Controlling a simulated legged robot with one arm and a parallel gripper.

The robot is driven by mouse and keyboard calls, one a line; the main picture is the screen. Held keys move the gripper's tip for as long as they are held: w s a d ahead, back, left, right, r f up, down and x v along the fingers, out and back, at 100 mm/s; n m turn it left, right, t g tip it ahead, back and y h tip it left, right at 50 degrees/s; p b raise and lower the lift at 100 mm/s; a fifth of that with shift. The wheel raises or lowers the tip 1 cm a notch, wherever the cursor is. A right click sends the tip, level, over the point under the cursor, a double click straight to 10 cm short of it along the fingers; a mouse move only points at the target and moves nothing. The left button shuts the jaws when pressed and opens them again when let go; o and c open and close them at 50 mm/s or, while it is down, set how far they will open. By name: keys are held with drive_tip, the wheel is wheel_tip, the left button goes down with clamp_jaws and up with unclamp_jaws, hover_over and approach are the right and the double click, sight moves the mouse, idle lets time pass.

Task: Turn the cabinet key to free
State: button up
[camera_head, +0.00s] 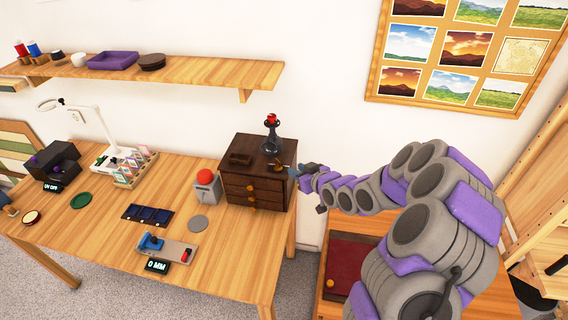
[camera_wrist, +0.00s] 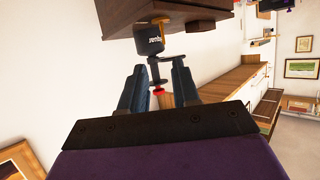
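The dark brown cabinet (camera_head: 254,187) with small drawers and orange knobs stands at the right end of the wooden table. Its edge shows at the top of the wrist view (camera_wrist: 190,12). My gripper (camera_head: 298,171) is at the cabinet's upper right in the head view. In the wrist view my gripper (camera_wrist: 158,66) has its two fingers apart. A dark, red-tipped object (camera_wrist: 149,46) with a lettered body appears between and beyond them; I cannot tell whether they touch it. A small brass-coloured piece (camera_wrist: 160,20) shows beside it. I cannot clearly make out the key.
A dark stand with a red top (camera_head: 271,133) and a brown block (camera_head: 241,159) are on the cabinet. A red-buttoned grey box (camera_head: 205,186) stands left of it. A wall shelf (camera_head: 160,75) is above the table. A dark red panel (camera_head: 352,268) lies below my arm.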

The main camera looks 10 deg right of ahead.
sight(278, 171)
drive_tip(key=x, duration=0.6)
drive_tip(key=b+x, duration=0.1)
drive_tip(key=x, duration=0.2)
drive_tip(key=shift+w+d+f, duration=0.15)
drive_tip(key=shift+w+d, duration=0.05)
drive_tip(key=shift+d, duration=0.15)
drive_tip(key=shift+w+a, duration=0.1)
drive_tip(key=shift+w, duration=0.15)
drive_tip(key=a, duration=0.2)
drive_tip(key=w, duration=0.1)
drive_tip(key=shift+a+f, duration=0.3)
drive_tip(key=shift+a, duration=0.1)
drive_tip(key=shift+a+r, duration=0.1)
drive_tip(key=shift+a, duration=0.05)
drive_tip(key=shift+d, duration=1)
drive_tip(key=c, duration=0.4)
drive_tip(key=shift+s, duration=0.1)
drive_tip(key=shift+c, duration=0.7)
drive_tip(key=shift+a, duration=0.5)
clamp_jaws()
